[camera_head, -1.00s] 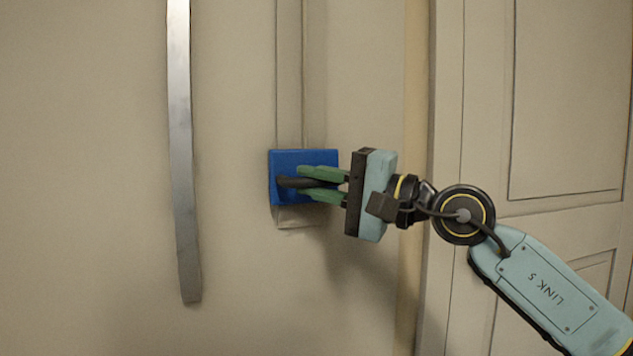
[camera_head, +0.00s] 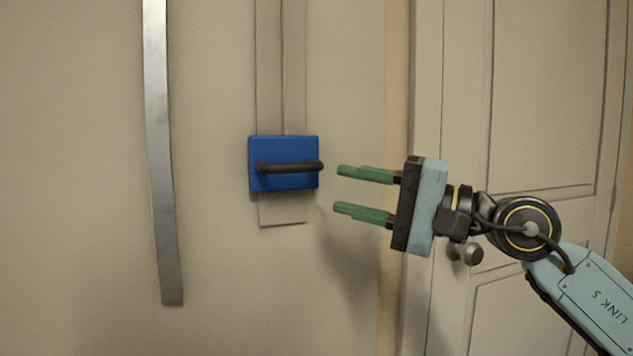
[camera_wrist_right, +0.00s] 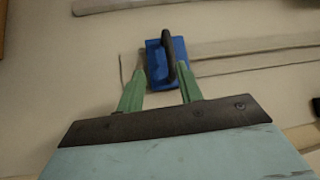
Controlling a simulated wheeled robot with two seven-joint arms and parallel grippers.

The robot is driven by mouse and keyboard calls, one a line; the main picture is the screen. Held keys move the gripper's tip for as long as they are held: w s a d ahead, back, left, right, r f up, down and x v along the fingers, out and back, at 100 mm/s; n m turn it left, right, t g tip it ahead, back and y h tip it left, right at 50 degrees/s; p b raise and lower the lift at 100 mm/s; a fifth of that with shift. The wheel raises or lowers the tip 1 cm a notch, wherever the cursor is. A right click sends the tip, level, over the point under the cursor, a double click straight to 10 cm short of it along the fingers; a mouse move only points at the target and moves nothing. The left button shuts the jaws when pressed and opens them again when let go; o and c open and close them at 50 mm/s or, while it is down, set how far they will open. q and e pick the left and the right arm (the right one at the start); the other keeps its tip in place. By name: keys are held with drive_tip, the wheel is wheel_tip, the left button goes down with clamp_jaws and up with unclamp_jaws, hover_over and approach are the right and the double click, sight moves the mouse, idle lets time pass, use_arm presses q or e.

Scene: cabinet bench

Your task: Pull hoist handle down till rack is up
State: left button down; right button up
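The hoist handle is a black bar (camera_head: 290,168) on a blue block (camera_head: 283,184), near the bottom of a vertical track (camera_head: 268,70) on the wall. A thin cord runs up from the block. In the right wrist view the black bar (camera_wrist_right: 168,55) and blue block (camera_wrist_right: 180,72) lie just beyond the fingertips. My right gripper (camera_head: 340,190) is open and empty, to the right of the handle and apart from it, its green fingers pointing left. My left gripper is not in view. The rack is not in view.
A grey metal strip (camera_head: 160,150) runs down the wall to the left of the track. A panelled cabinet door (camera_head: 545,100) with a round knob (camera_head: 470,253) stands at the right, close behind my right wrist. The wall between strip and track is bare.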

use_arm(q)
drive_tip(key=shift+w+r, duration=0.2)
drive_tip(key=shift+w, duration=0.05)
use_arm(e)
drive_tip(key=v, duration=0.4)
drive_tip(key=shift+s+d, duration=0.15)
drive_tip(key=shift+d, duration=0.15)
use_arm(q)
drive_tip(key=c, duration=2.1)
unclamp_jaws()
